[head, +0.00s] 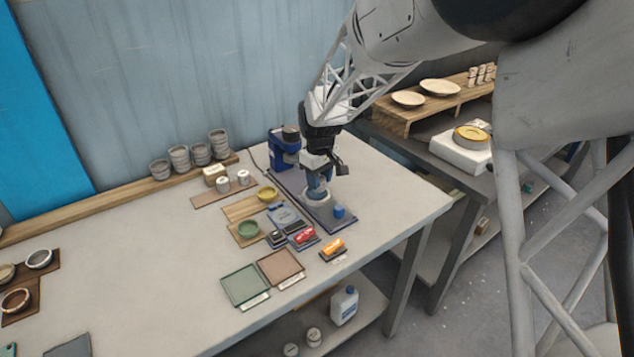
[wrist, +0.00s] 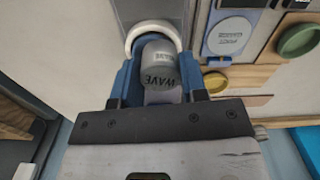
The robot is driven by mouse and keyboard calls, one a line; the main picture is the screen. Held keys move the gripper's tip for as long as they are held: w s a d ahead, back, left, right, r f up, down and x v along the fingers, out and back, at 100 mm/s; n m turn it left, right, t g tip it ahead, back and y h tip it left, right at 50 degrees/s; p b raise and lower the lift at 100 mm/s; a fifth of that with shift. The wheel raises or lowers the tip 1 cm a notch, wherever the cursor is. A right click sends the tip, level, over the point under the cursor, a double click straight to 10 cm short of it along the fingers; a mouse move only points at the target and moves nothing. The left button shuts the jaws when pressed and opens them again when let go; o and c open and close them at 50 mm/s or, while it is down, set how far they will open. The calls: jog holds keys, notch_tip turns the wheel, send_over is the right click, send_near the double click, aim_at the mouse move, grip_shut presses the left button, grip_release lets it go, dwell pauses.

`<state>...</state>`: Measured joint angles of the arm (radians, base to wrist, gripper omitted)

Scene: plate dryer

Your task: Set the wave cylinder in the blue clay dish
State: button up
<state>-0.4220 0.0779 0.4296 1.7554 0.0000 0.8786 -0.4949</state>
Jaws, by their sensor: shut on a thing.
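The wave cylinder (wrist: 160,66) is a grey cylinder marked WAVE, seen in the wrist view between the two blue fingers of my gripper (wrist: 158,85). The gripper is shut on it. In the head view my gripper (head: 318,181) is over the blue base plate of a machine, and the cylinder is not clear there. A white ring (wrist: 133,36) shows just beyond the cylinder; whether they touch I cannot tell. I cannot clearly pick out a blue clay dish. A pale blue pad with a round disc (wrist: 232,28) lies to the right in the wrist view.
The blue machine (head: 279,145) stands right behind my gripper. A yellow dish (head: 267,194) and green dish (head: 248,228) lie left on boards. Grey cups (head: 180,158) line the back. The table's right end is clear.

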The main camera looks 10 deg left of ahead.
jog(key=shift+w+a+f, duration=0.1)
jog(key=shift+w+a, duration=0.15)
jog(key=shift+w, duration=0.25)
jog(key=shift+w+a, duration=0.2)
jog(key=shift+w, duration=0.3)
jog(key=shift+w+a+f, duration=0.1)
jog(key=shift+w+a, duration=0.1)
jog(key=shift+w, duration=0.25)
jog(key=shift+f, duration=1.7)
jog(key=shift+f, duration=0.3)
jog(key=o, duration=1)
jog(key=shift+c, duration=0.2)
jog(key=shift+r, duration=0.1)
notch_tip(320, 180, up, 12)
jog(key=shift+r, duration=0.2)
